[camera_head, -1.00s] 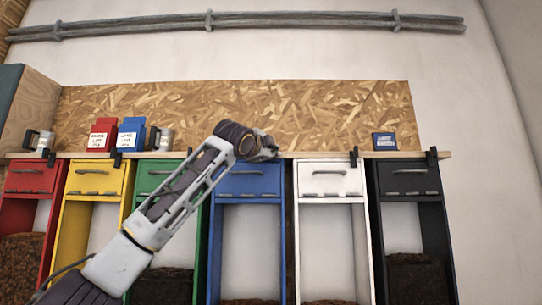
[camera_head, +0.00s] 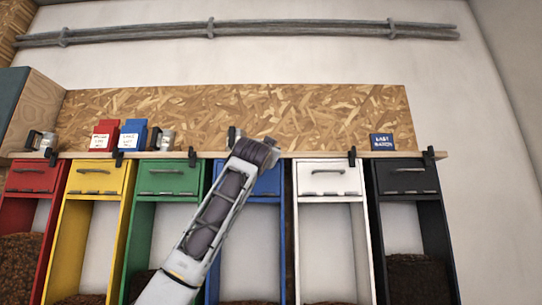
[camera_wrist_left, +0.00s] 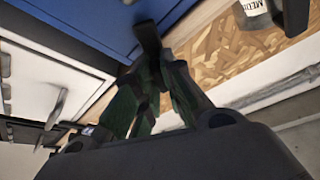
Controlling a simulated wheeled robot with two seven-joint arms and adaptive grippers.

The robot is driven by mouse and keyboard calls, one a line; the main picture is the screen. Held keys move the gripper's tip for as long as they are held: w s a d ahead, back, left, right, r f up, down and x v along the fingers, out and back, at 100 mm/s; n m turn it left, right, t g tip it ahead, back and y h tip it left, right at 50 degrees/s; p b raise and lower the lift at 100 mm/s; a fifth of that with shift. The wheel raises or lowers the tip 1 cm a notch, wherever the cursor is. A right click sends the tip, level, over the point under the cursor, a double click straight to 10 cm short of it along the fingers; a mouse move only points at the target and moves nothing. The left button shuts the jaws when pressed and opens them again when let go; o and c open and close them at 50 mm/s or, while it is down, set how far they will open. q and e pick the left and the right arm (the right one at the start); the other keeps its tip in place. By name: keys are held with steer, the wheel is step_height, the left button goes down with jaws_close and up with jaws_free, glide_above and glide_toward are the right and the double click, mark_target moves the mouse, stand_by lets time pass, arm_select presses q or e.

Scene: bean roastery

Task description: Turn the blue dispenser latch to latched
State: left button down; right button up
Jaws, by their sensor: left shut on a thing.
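The blue dispenser (camera_head: 247,255) stands between the green and white ones, its upper front partly covered by my left arm. Its latch is hidden in the head view. In the left wrist view the blue front (camera_wrist_left: 65,22) fills the upper left, and a dark latch (camera_wrist_left: 148,36) sticks out at its edge. My left gripper (camera_wrist_left: 152,72) is shut on this latch, with its fingers around the lower end. Whether the latch is fully turned I cannot tell. In the head view my left gripper is mostly hidden behind its own wrist at the shelf edge. My right gripper is not in view.
Black latches sit along the shelf edge above the green (camera_head: 192,156), white (camera_head: 352,156) and black (camera_head: 430,153) dispensers. Red (camera_head: 104,137) and blue (camera_head: 132,136) bags, cups and a small blue sign (camera_head: 381,141) stand on the shelf. The front of the white dispenser is clear.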

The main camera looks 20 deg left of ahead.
arm_select(q)
steer(key=shift+w+d+f+n+y, duration=0.1)
steer(key=shift+n+y, duration=0.95)
steer(key=shift+n, duration=1.1)
steer(key=shift+w+d+f+n+y, duration=0.1)
steer(key=shift+n+y, duration=0.95)
steer(key=shift+n, duration=1.1)
steer(key=shift+s, duration=0.1)
steer(key=c, duration=1.5)
jaws_free()
steer(key=shift+r, duration=0.1)
steer(key=shift+s, duration=0.2)
steer(key=shift+v, duration=5.85)
steer(key=shift+d+r, duration=0.1)
steer(key=shift+r, duration=0.05)
